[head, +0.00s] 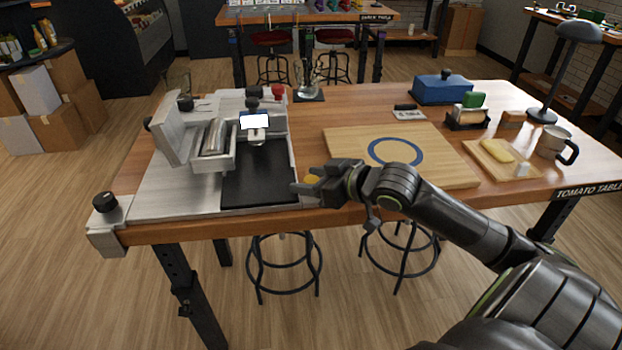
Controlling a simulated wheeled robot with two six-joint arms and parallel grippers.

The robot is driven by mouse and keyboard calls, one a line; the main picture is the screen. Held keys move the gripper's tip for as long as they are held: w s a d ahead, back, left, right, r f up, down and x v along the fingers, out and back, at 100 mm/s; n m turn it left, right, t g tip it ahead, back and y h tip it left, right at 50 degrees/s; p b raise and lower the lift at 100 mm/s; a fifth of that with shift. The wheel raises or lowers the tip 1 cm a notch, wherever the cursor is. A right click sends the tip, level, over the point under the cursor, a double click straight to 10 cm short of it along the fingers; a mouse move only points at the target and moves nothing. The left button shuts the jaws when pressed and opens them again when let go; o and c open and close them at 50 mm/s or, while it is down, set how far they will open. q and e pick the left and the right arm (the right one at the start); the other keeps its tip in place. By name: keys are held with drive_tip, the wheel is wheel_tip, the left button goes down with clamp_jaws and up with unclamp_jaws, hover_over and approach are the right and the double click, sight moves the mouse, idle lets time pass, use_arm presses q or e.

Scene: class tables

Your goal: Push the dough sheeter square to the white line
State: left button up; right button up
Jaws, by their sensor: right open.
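The dough sheeter (212,146) is a silver machine with a roller and a black bed (260,186), standing on the left part of the wooden table on a metal plate (165,194). I cannot make out a white line in the head view. My right gripper (302,184) reaches in from the right, open, at the front right corner of the black bed. Whether it touches the sheeter I cannot tell. My left gripper is not in view.
A wooden board with a blue ring (396,139) lies right of the sheeter. Farther right are a blue box (442,91), a small board with yellow food (497,150), a mug (553,147) and a lamp (577,34). A black knob (104,202) sits at the front left corner.

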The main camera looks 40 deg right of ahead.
drive_tip(key=shift+p+v, duration=0.3)
drive_tip(key=shift+v, duration=0.5)
drive_tip(key=p+v, duration=0.2)
drive_tip(key=v, duration=0.2)
drive_tip(key=shift+s+d+r, duration=0.1)
drive_tip(key=p+v, duration=1.1)
drive_tip(key=p, duration=0.3)
drive_tip(key=shift+s+p, duration=0.25)
drive_tip(key=shift+p, duration=0.05)
